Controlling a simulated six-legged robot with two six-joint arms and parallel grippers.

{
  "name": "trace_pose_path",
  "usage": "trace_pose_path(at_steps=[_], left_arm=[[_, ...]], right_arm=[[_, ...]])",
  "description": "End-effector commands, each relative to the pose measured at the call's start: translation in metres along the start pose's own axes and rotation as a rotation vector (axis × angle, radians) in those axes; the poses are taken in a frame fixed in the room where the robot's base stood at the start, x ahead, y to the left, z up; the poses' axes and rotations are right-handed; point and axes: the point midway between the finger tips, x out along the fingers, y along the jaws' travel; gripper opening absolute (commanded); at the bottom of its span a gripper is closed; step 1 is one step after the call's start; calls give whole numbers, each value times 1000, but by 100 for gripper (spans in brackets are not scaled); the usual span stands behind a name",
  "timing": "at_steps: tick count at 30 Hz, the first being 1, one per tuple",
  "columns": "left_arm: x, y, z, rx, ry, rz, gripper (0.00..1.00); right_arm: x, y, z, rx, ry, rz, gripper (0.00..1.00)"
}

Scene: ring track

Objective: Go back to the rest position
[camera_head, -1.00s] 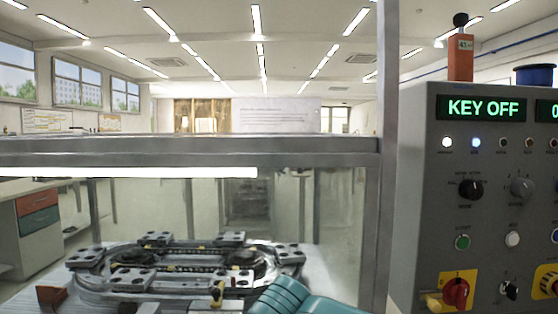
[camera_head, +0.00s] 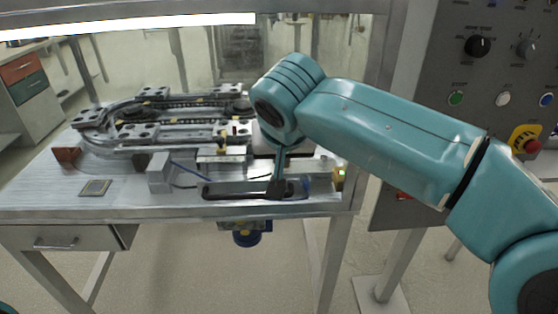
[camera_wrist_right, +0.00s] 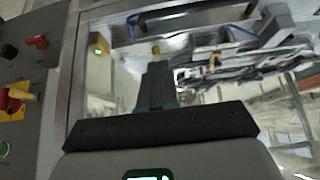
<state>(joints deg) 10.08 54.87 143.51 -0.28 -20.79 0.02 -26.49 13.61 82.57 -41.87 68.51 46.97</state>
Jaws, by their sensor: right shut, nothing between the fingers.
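My right arm comes in from the right in the head view, teal and bent at the elbow. Its gripper (camera_head: 279,188) points down over the front part of the table, by a dark slot-like tray (camera_head: 235,190). In the right wrist view my right gripper (camera_wrist_right: 157,68) has its dark fingers together with nothing between them. The ring track (camera_head: 110,148) lies on the table behind and left of the gripper. It also shows, tilted, in the right wrist view (camera_wrist_right: 215,72). My left gripper is in neither view.
The metal table (camera_head: 130,203) has a frame post on its right and a drawer (camera_head: 60,240) below. A grey block (camera_head: 159,175) and a small square plate (camera_head: 96,188) lie at the front left. The control panel (camera_head: 425,70) stands to the right.

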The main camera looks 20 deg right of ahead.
Motion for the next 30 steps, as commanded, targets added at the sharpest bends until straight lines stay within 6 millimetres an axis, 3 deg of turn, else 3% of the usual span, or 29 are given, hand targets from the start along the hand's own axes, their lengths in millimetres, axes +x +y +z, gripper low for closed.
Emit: trace_pose_path(at_steps=[3,9,11,14,17,20,24,27,30], left_arm=[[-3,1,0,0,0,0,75],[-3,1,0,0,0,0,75],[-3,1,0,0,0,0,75],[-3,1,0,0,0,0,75],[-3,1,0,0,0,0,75],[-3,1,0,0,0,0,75],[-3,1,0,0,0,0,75],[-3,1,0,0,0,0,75],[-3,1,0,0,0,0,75]], right_arm=[[-14,0,-1,0,1,-1,0],[-16,-1,1,-3,-4,0,0],[-6,-4,5,-21,-17,-5,0],[34,-18,24,-84,-74,-33,0],[97,-37,64,-168,-171,-96,0],[162,-48,121,-224,-281,-180,0],[233,-48,215,-230,-421,-300,0],[266,-39,283,-188,-497,-364,0],[282,-27,341,-133,-547,-397,0]])
